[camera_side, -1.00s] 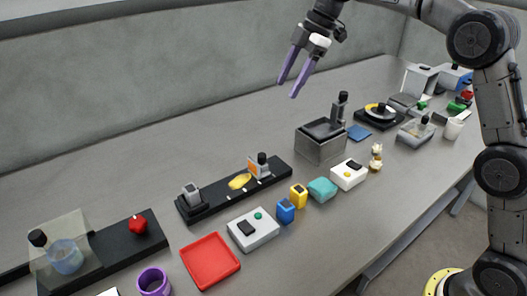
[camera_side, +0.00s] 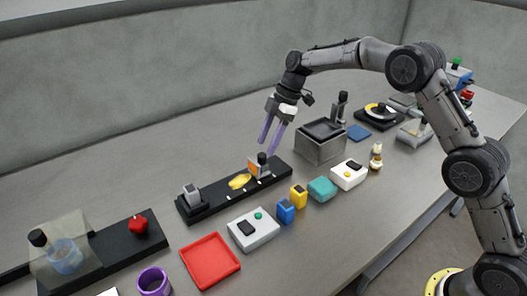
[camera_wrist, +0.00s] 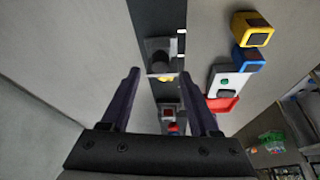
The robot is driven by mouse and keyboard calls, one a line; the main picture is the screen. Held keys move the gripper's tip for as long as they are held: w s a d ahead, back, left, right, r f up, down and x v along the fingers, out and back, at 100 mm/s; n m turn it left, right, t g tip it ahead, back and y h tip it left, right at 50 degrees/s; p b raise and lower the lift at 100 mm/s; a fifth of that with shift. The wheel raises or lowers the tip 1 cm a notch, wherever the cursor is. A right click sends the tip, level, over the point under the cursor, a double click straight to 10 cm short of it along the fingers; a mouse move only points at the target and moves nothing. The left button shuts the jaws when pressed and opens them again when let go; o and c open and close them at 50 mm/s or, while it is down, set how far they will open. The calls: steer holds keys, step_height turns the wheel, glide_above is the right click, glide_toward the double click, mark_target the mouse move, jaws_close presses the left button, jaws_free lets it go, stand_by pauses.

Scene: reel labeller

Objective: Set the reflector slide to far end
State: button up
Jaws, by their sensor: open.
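The reflector slide is a small carriage (camera_side: 259,168) with an orange plate and a black knob. It stands on a black rail (camera_side: 279,166) with white tick marks, near the rail's right end in the side view. A grey box-shaped block (camera_side: 191,194) sits at the rail's left end, and a yellow patch (camera_side: 239,181) lies between them. My gripper (camera_side: 268,148) is open and empty, fingers pointing down, just above the carriage. In the wrist view, the carriage (camera_wrist: 158,54) appears beyond and between the fingertips (camera_wrist: 161,73). Contact is not visible.
A grey open box (camera_side: 320,150) stands right of the rail. In front are a white button box (camera_side: 253,230), blue (camera_side: 286,212) and yellow (camera_side: 299,196) blocks, and a red tray (camera_side: 210,262). The table behind the rail is clear.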

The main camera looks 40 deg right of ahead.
mark_target(262, 155)
steer(key=shift+x, duration=1.8)
jaws_close()
